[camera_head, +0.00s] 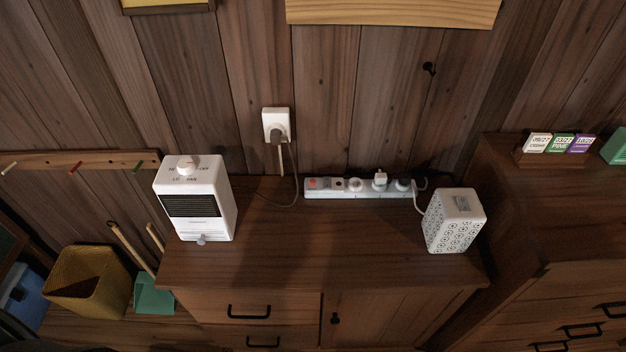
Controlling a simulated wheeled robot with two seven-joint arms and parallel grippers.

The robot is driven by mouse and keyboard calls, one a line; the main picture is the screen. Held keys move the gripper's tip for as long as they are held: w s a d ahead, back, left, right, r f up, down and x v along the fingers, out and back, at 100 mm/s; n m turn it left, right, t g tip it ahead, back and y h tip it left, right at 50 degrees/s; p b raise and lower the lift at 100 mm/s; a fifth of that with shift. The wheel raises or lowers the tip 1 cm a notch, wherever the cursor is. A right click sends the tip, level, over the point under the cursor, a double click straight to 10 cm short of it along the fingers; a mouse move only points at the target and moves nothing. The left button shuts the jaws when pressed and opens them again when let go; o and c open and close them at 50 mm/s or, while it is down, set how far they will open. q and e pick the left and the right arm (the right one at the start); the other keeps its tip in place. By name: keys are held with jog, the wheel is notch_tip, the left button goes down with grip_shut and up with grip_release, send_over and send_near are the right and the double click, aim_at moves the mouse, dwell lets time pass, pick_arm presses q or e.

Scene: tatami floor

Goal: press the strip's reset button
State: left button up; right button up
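A white power strip (346,195) lies on top of the wooden cabinet, along the back by the wall. A red-orange part (313,183) shows at its left end, with a small dark part beside it; I cannot tell which is the reset button. White plugs (380,181) sit in the strip's right half. A dark plug sits in the white wall outlet (276,124), and its cord runs down toward the strip's left end. Neither of my grippers is in view.
A white heater (195,205) with a top knob stands at the cabinet's left. A white patterned box (454,220) stands at the right, with a cord to the strip. The cabinet top (330,240) between them is clear. A yellow bin (88,282) stands lower left.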

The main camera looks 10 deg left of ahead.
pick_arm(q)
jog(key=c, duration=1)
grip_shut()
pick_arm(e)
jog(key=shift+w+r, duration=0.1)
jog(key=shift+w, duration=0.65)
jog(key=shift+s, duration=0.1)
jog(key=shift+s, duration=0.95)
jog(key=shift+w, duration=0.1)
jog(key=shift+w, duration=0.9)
